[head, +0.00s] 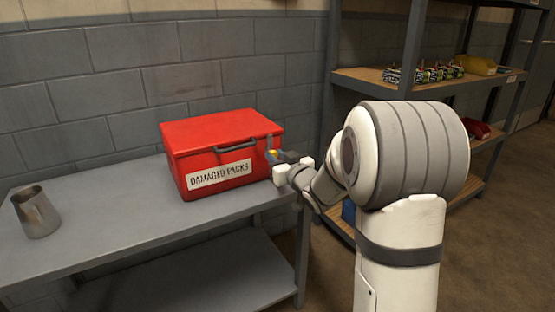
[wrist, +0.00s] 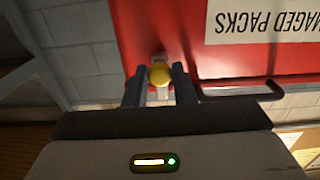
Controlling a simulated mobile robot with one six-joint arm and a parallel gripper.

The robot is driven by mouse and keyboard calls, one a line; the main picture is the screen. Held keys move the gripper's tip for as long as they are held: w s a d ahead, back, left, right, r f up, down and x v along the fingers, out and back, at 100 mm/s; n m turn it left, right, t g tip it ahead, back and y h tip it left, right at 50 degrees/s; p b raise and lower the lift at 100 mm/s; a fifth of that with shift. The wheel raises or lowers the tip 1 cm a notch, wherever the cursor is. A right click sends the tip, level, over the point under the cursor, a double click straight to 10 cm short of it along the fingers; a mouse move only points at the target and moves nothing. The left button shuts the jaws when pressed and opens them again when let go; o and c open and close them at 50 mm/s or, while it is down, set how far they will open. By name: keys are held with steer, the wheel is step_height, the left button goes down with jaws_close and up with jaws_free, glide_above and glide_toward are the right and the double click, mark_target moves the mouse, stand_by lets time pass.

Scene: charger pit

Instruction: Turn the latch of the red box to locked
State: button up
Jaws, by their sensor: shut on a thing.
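The red box (head: 215,129) sits shut on the grey table, with a "DAMAGED PACKS" label (head: 220,174) and a dark handle (head: 236,146) on its front. Its latch has a yellow knob (wrist: 160,74) near the right end of the front. My gripper (head: 272,157) is at that end, its two fingers on either side of the knob and shut on it. The wrist view, which shows the box upside down, also has my gripper (wrist: 158,84) around the knob. The fingers hide much of the latch, and I cannot tell its turned position.
A metal cup (head: 37,212) stands at the left of the grey table (head: 120,226). A shelf rack (head: 408,45) with several packs (head: 425,74) and a yellow item (head: 477,65) stands at the right. The table in front of the box is clear.

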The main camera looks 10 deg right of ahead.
steer(key=shift+f, duration=0.1)
steer(key=o, duration=1)
steer(key=shift+s, duration=0.1)
steer(key=shift+p+v, duration=0.95)
steer(key=shift+v, duration=2.85)
